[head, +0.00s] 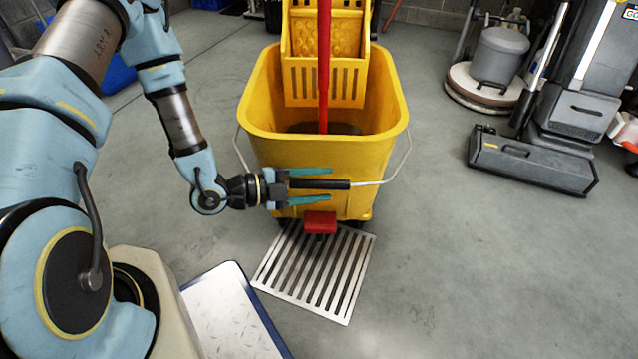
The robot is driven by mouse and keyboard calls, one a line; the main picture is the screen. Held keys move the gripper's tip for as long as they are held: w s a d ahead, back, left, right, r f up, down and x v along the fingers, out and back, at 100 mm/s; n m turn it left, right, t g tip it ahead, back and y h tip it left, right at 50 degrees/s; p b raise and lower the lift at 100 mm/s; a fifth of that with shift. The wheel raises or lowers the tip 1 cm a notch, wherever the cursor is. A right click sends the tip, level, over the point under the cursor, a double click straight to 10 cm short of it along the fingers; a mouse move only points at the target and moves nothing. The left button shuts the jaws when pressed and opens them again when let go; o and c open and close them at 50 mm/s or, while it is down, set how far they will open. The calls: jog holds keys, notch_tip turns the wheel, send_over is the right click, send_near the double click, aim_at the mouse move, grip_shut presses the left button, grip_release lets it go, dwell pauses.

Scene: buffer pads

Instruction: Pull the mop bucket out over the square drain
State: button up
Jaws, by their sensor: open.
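The yellow mop bucket (262,107) stands upright in the middle of the head view, with a wringer (325,80) and a red mop handle (324,60) in it. Its wire handle hangs down the near side with a black grip (320,184). My gripper (310,184) is open at the near side of the bucket, its two teal fingers above and below the black grip. The square drain (315,270) is a slotted metal grate in the floor. The bucket's near edge and a red pedal (320,222) overlap the drain's far edge. The bucket's wheels are mostly hidden.
A floor machine (530,160) and a round floor polisher (495,80) stand at the right. The floor right of the drain is clear. A metal-topped plate with a dark blue edge (230,310) lies left of the drain, near my base.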

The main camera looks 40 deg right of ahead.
jog(key=p+v, duration=0.2)
jog(key=v, duration=0.9)
dwell(0.3)
